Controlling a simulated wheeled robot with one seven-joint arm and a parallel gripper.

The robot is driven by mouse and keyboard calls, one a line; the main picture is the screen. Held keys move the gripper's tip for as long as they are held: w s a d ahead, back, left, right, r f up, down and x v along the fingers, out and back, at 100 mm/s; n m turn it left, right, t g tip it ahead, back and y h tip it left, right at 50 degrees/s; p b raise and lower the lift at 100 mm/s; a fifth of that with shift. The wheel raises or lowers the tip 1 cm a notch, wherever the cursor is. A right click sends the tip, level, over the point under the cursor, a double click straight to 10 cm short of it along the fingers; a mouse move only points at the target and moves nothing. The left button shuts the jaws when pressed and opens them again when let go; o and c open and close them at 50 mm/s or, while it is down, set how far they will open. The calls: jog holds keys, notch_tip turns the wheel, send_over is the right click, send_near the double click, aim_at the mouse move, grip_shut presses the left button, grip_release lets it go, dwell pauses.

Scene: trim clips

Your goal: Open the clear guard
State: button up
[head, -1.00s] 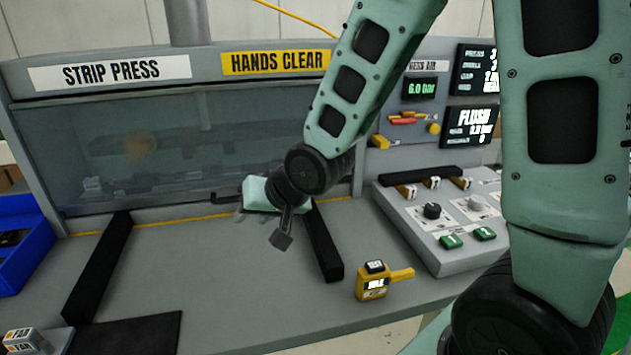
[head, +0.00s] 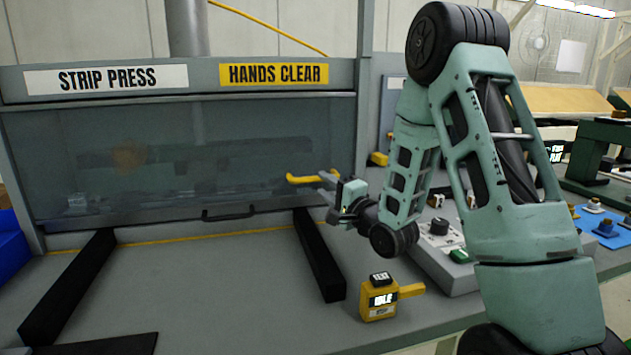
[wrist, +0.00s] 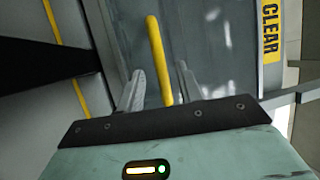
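The clear guard (head: 180,160) is a smoky see-through panel across the strip press front, and it is down. A black handle (head: 230,214) sits at its lower edge. In the wrist view the yellow bar (wrist: 158,55) lies between the two grey fingers with gaps on both sides. The fingers are apart, so my gripper is open. The bar's right end is hidden by the hand.
Two black rails (head: 320,258) (head: 68,285) lie on the bench before the guard. A yellow device (head: 380,298) stands near the front edge, and a button panel (head: 440,245) is at right. The bench between the rails is clear.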

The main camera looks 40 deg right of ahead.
aim_at(317, 180)
jog(key=shift+w+r+p, duration=0.15)
jog(key=shift+w+r, duration=0.05)
jog(key=shift+w, duration=0.95)
jog(key=shift+w+r+p, duration=0.15)
jog(key=shift+w+r, duration=0.05)
jog(key=shift+w, duration=0.9)
jog(key=shift+c, duration=0.4)
grip_shut()
notch_tip(317, 180, up, 19)
jog(key=p, duration=1.1)
jog(key=shift+o, duration=0.4)
grip_release()
jog(key=shift+s, duration=0.15)
